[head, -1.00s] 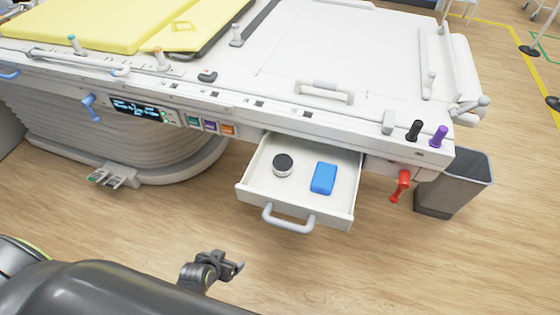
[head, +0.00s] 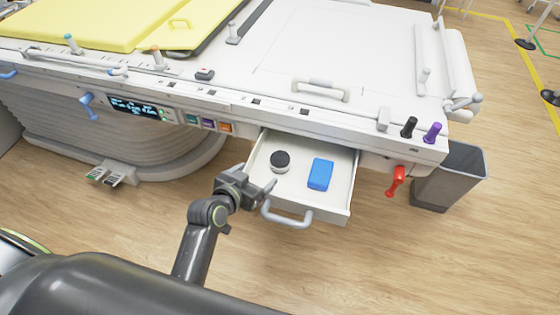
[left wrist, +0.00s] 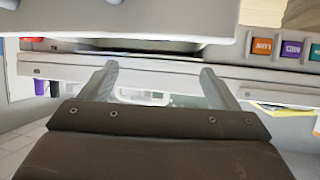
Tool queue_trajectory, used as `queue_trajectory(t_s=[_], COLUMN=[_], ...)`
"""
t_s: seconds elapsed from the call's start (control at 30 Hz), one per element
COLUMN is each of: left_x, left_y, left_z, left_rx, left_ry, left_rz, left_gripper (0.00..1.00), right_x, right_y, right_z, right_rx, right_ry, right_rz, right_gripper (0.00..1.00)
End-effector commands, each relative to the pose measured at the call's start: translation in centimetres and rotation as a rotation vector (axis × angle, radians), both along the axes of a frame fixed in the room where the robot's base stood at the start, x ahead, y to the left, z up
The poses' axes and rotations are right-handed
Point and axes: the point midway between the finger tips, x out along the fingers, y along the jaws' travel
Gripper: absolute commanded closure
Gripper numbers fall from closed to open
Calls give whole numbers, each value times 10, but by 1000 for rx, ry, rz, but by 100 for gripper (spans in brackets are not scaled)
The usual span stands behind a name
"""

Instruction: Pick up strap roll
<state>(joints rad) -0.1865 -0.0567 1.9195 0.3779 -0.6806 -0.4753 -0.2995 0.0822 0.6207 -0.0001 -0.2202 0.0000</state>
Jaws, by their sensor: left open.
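A short round roll with a black top and pale side (head: 280,161), which looks like the strap roll, sits in the left part of the open drawer (head: 335,205). My left gripper (head: 252,187) is at the drawer's front left corner, by the left end of the drawer handle, to the left of and nearer than the roll. In the left wrist view its two fingers (left wrist: 160,78) are spread with nothing between them. The roll is not seen in that view. My right gripper is not in view.
A blue block (head: 320,174) lies in the drawer to the right of the roll. The grey drawer handle (head: 287,219) sticks out in front. A red lever (head: 396,181) and a grey bin (head: 450,178) are to the right. The floor before the drawer is clear.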

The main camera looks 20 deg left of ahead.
Motion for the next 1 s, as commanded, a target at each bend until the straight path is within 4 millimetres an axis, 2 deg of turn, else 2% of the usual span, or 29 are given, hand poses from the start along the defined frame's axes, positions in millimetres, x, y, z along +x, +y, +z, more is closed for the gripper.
queue_trajectory(t_s=[0.1,0.33,0.73,1.0], left_x=[18,48,68,94], left_y=[-5,-12,-18,-28], left_z=[-8,-23,-34,-48], left_rx=[-1,-1,-2,0], left_ry=[0,1,1,1], left_rz=[0,0,1,-1], left_gripper=[17,17,17,17], right_x=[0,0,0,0], right_y=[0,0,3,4], right_z=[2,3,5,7], right_rx=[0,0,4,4], right_ry=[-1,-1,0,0], right_rz=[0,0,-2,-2], right_gripper=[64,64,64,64])
